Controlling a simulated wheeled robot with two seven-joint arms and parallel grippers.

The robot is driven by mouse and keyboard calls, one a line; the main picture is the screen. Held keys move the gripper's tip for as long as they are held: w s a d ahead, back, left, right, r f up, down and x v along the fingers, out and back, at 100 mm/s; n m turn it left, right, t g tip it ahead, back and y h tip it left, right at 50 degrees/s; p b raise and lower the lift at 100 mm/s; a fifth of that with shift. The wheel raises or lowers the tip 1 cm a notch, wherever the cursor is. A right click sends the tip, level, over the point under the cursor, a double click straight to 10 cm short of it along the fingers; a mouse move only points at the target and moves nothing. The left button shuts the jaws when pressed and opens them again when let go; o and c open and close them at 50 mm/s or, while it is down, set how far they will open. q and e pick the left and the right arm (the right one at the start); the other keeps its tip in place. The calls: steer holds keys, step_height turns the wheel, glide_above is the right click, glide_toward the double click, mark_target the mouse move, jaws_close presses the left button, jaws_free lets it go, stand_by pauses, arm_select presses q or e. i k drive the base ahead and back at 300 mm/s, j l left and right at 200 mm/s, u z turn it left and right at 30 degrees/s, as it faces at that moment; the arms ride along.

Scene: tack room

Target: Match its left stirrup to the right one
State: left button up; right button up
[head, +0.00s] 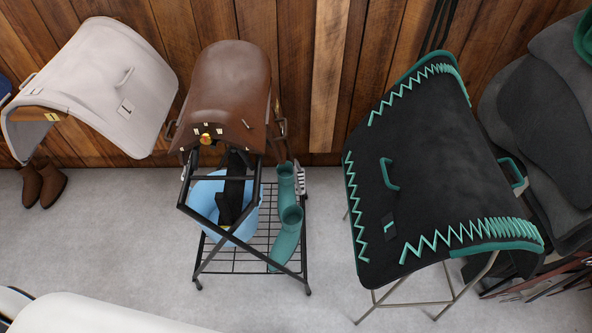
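A brown leather saddle-like piece (235,78) sits on top of a black wheeled metal stand (204,264), near the wooden wall left of centre. A small dark loop (170,130) shows at its left side and another dark loop (283,128) at its right side. Neither of my grippers is in view.
A light blue bucket (208,196) and green boots (287,231) rest in the stand. A white pad (95,80) is at left, brown boots (50,184) below it. A black pad with green trim (440,150) on a rack is at right. Grey floor lies open in front.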

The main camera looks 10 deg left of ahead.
mark_target(298, 173)
steer(key=k+j+u, duration=0.25)
steer(key=u, duration=0.25)
steer(key=k+j+u, duration=0.3)
steer(key=u, duration=0.15)
